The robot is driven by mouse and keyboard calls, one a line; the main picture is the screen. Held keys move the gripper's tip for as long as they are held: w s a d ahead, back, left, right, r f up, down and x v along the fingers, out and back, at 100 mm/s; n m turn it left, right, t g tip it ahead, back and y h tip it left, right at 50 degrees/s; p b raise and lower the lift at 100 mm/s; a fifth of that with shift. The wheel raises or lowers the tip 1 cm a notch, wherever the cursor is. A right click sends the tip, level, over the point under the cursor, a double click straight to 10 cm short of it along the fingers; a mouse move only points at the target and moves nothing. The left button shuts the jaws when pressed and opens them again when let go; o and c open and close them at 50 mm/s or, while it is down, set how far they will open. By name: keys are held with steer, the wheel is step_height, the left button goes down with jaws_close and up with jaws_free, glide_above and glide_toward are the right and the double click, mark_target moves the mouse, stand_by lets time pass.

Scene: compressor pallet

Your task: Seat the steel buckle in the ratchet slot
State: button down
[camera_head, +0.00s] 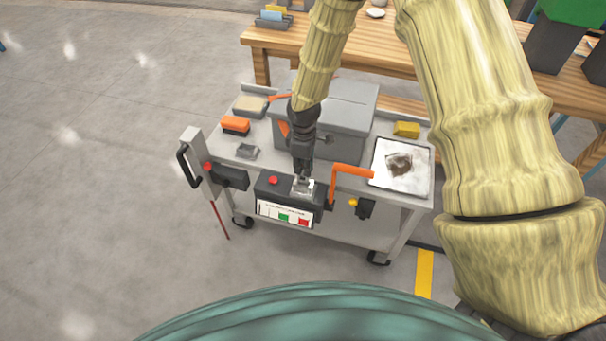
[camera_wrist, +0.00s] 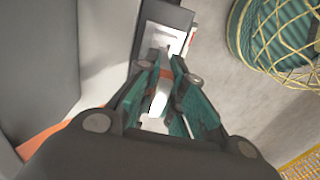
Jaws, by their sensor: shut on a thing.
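My gripper (camera_head: 303,178) points down over the dark ratchet box (camera_head: 268,190) at the front edge of the grey cart. The box has a red button on top and a label with green and red patches on its front. In the wrist view, the teal-padded fingers of my gripper (camera_wrist: 160,100) are shut on the steel buckle (camera_wrist: 158,96), a narrow silvery piece. A pale metal plate (camera_wrist: 168,36) shows just beyond the fingertips on the dark box. The slot is hidden beneath the gripper, so I cannot tell whether the buckle is inside it.
An orange lever (camera_head: 347,171) rises just right of the box. A large grey case (camera_head: 345,112) stands behind. An orange block (camera_head: 235,124), a small grey metal piece (camera_head: 247,151), a yellow block (camera_head: 407,129) and a stained white tray (camera_head: 415,181) sit on the cart.

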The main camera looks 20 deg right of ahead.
mark_target(304, 181)
steer(key=shift+f+p, duration=0.3)
steer(key=shift+f, duration=1.9)
steer(key=shift+s, duration=0.1)
steer(key=shift+s+f, duration=0.1)
steer(key=shift+f, duration=0.3)
steer(key=shift+s+f, duration=0.1)
steer(key=shift+f, duration=0.15)
steer(key=c, duration=1.5)
jaws_free()
steer(key=shift+f, duration=0.1)
steer(key=shift+w+r, duration=0.25)
steer(key=shift+r, duration=0.6)
step_height(304, 181, up, 12)
steer(key=shift+f+b, duration=0.1)
steer(key=shift+b, duration=0.85)
